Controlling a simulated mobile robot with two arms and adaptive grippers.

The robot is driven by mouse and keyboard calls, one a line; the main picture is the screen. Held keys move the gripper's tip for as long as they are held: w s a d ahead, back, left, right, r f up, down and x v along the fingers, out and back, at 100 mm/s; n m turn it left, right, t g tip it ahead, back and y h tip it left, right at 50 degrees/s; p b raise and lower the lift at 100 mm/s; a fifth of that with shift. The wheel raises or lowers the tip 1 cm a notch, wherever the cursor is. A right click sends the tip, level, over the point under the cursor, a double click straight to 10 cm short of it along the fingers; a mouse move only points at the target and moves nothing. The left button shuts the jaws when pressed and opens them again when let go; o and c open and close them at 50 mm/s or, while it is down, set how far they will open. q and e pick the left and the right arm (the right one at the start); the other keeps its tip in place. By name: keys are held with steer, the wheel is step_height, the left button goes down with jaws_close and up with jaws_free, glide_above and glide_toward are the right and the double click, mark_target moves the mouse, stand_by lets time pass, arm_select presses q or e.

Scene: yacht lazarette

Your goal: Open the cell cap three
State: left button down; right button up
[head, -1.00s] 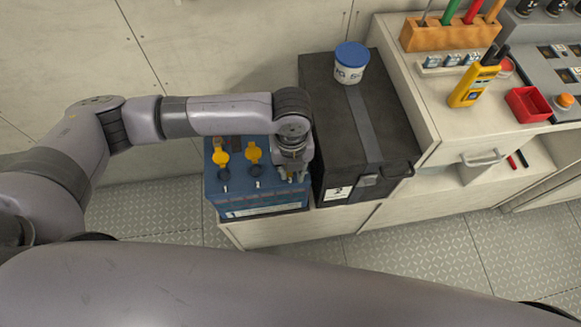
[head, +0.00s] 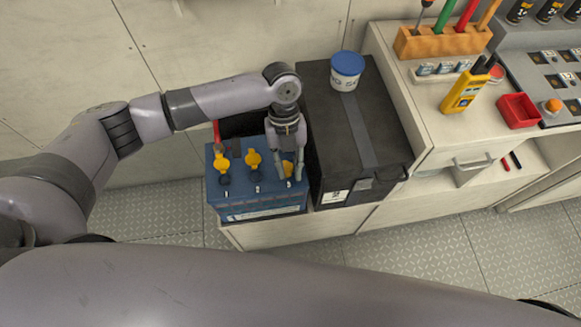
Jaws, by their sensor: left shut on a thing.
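The blue battery (head: 262,205) stands at the middle left, with a row of yellow cell caps on its top. The left cap (head: 222,161) and the middle cap (head: 253,159) stand raised, each behind a dark round opening. The third cap (head: 288,169), at the right end of the row, shows as yellow between the fingers of my left gripper (head: 287,174). This gripper points down and is shut on that cap. The fingers partly cover it, so I cannot tell how far it is raised. My right gripper is not in view.
A black strapped box (head: 385,150) stands close to the right of the battery, with a blue-lidded tub (head: 347,70) on it. A bench at right holds a yellow meter (head: 463,92), a red tray (head: 519,110) and a wooden tool rack (head: 443,40). The floor in front is clear.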

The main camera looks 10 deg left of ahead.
arm_select(q)
steer(key=shift+w+a+r+g+h+b, duration=0.15)
steer(key=shift+w+a+g+b, duration=0.15)
steer(key=shift+g+b, duration=0.35)
steer(key=shift+w+a+r+g+h+b, duration=0.15)
steer(key=shift+w+a+g+b, duration=0.25)
steer(key=shift+g, duration=0.35)
steer(key=shift+s+f, duration=0.1)
steer(key=c, duration=1.6)
jaws_free()
steer(key=shift+d, duration=0.1)
steer(key=shift+r, duration=0.2)
steer(key=shift+w+r, duration=0.25)
steer(key=v, duration=1.1)
